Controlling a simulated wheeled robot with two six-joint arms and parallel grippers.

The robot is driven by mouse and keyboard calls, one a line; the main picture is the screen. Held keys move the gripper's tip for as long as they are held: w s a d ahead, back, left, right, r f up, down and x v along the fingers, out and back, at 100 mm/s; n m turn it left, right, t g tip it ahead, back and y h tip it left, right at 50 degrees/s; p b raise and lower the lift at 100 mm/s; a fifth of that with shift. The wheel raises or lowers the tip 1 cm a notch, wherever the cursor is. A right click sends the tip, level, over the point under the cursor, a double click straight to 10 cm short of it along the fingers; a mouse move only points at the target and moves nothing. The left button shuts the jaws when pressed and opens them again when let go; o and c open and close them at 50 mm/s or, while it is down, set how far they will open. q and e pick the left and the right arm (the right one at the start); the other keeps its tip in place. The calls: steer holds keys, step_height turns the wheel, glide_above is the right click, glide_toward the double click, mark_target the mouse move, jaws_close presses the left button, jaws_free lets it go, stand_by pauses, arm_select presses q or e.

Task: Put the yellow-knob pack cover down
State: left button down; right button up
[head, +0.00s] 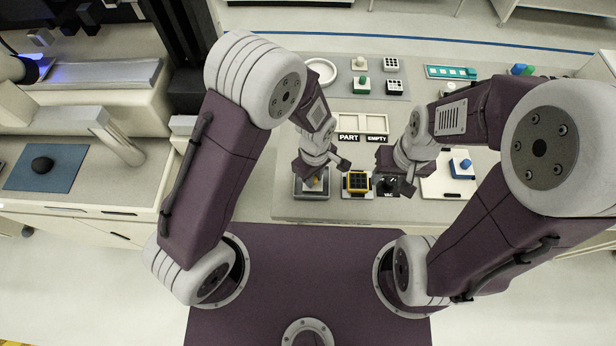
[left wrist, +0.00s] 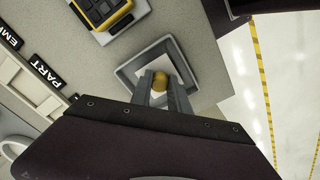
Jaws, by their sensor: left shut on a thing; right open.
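My left gripper (head: 314,178) is shut on the yellow knob of the pack cover, at the front left of the bench. In the left wrist view the round yellow knob (left wrist: 160,81) sits between the fingers, with the cover's pale plate (left wrist: 181,72) below it. The plate is over or within a grey square tray (left wrist: 129,74), also seen in the head view (head: 299,190). I cannot tell whether the plate touches the tray floor. My right gripper (head: 397,187) is open near the VAC label, at the front of the bench.
A yellow-rimmed black pack (head: 357,182) stands on a white base just right of the grey tray. A cream two-part tray with PART (head: 348,137) and EMPTY (head: 377,138) labels lies behind. A white board with a blue-knobbed cover (head: 461,166) is at the right.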

arm_select(q)
steer(key=shift+w+a+f, duration=0.45)
steer(key=shift+a+f, duration=0.05)
steer(key=shift+f, duration=0.1)
steer(key=shift+s+d+f, duration=0.1)
steer(key=shift+s+d, duration=0.25)
steer(key=shift+d, duration=0.1)
steer(key=c, duration=1.3)
jaws_free()
steer(key=shift+o, duration=0.2)
steer(key=shift+w+a, duration=0.2)
steer(key=shift+a, duration=0.05)
steer(key=shift+s+d+r+p, duration=0.1)
steer(key=shift+d+r+p, duration=0.05)
steer(key=shift+r+p, duration=0.2)
step_height(320, 180, up, 12)
steer(key=shift+f, duration=0.15)
